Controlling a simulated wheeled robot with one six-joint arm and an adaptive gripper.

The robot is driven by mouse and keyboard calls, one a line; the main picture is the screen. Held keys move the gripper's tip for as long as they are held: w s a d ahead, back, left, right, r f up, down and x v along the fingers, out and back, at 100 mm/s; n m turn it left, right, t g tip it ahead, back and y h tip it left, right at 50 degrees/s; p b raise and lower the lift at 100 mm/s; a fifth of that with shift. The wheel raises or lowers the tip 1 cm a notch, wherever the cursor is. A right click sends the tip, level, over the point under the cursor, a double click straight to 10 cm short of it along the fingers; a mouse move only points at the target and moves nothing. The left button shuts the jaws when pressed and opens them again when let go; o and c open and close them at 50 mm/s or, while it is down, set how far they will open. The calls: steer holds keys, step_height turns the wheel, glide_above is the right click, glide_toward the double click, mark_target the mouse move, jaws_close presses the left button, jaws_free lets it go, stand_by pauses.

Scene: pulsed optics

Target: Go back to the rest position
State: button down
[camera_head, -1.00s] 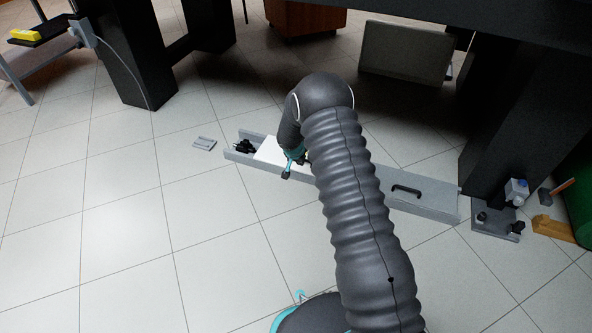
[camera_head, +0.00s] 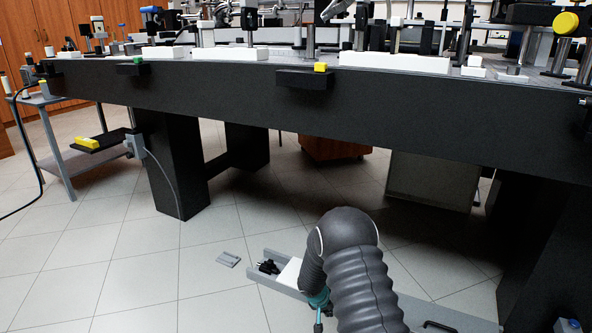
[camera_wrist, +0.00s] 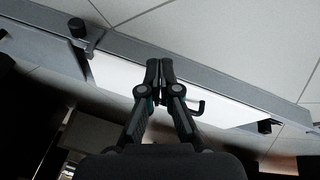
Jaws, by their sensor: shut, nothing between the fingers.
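My gripper shows in the wrist view (camera_wrist: 159,68) with its two dark fingers together, shut and empty. It is in front of a long grey floor tray with a white panel (camera_wrist: 120,73) in it; a gap between fingers and panel cannot be judged. In the head view my grey ribbed arm reaches down over the same tray (camera_head: 375,300) at the bottom.
A large black optical table (camera_head: 240,85) with several optics on top spans the head view. Its thick legs (camera_head: 172,160) stand on the tiled floor. A side cart (camera_head: 60,150) stands at left. Open floor lies at lower left.

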steer(key=s+d+r+t+y+p, duration=0.1)
steer(key=s+r+p, duration=0.2)
steer(key=s+r, duration=0.9)
steer(key=s+d+r+n+y+p, duration=0.1)
steer(key=s+r+p, duration=0.3)
steer(key=s+r, duration=0.9)
steer(key=s+d+r+t+y+p, duration=0.1)
steer(key=s+r, duration=1.2)
steer(key=r, duration=1.6)
steer(key=d+p, duration=0.1)
steer(key=p, duration=0.1)
steer(key=shift+s+d+r+n+t+p, duration=0.15)
steer(key=shift+s+d+n+t+p, duration=0.1)
steer(key=shift+d+n+t+p, duration=0.1)
steer(key=c, duration=1.9)
jaws_free()
